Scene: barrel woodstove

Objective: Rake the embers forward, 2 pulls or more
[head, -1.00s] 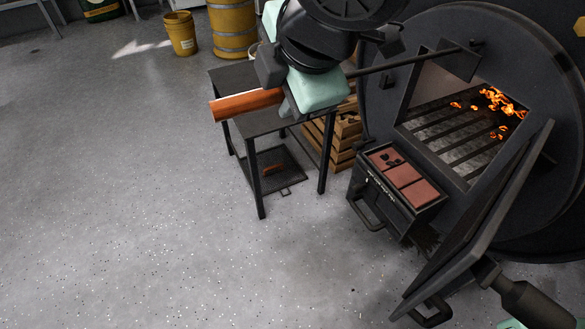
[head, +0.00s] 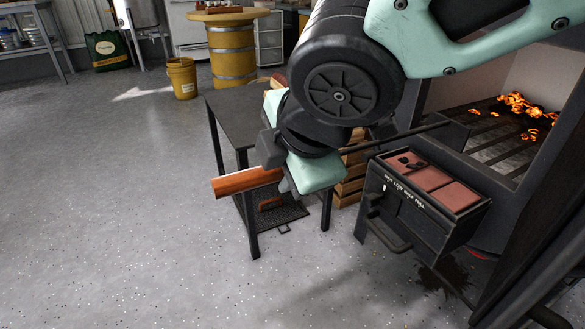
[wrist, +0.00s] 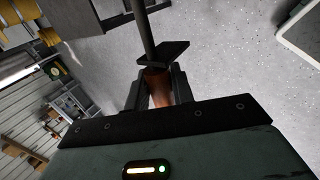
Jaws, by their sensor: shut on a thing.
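My gripper (head: 287,180) is shut on the rake's orange-brown handle (head: 240,183), left of the stove and beside the dark side table. The wrist view shows the handle (wrist: 157,90) between both fingers, with a dark plate and rod (wrist: 144,32) beyond. In the head view the thin rod runs right to a dark rake head (head: 456,134) at the left edge of the stove opening. I cannot tell whether it touches anything. Glowing embers (head: 520,108) lie toward the back of the barred grate (head: 490,133). My arm hides part of the stove.
A box with reddish tops and a level label (head: 421,205) juts out below the opening. The open stove door (head: 535,225) stands at right. The dark side table (head: 235,120) is close behind my gripper. The floor at left is clear.

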